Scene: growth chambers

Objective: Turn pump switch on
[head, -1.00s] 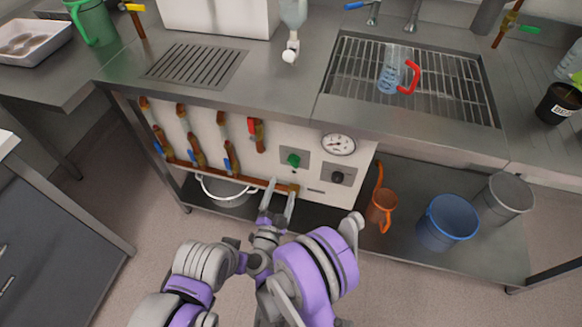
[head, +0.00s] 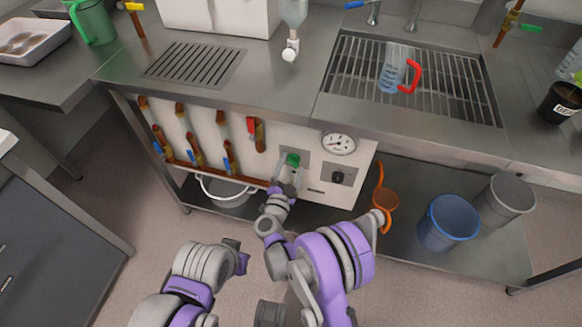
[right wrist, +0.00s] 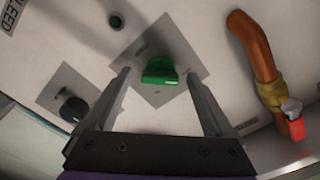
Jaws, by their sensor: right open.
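A green knob (head: 293,159) sits on a grey square plate on the white front panel, left of the gauge. Its label is too small to read. It also shows in the right wrist view (right wrist: 160,70), with its grip bar facing me. My right gripper (head: 289,171) is open and empty, just in front of and below the knob. In the right wrist view its fingers (right wrist: 157,75) lie one on each side of the knob; I cannot tell whether they touch it. My left arm shows at the lower left, but its gripper fingers do not show.
A black knob (head: 338,177) and a round gauge (head: 338,143) are right of the green knob. An orange pipe with a red-handled valve (right wrist: 293,115) is close by. The sink edge overhangs above. A blue bucket (head: 449,222) stands on the lower shelf.

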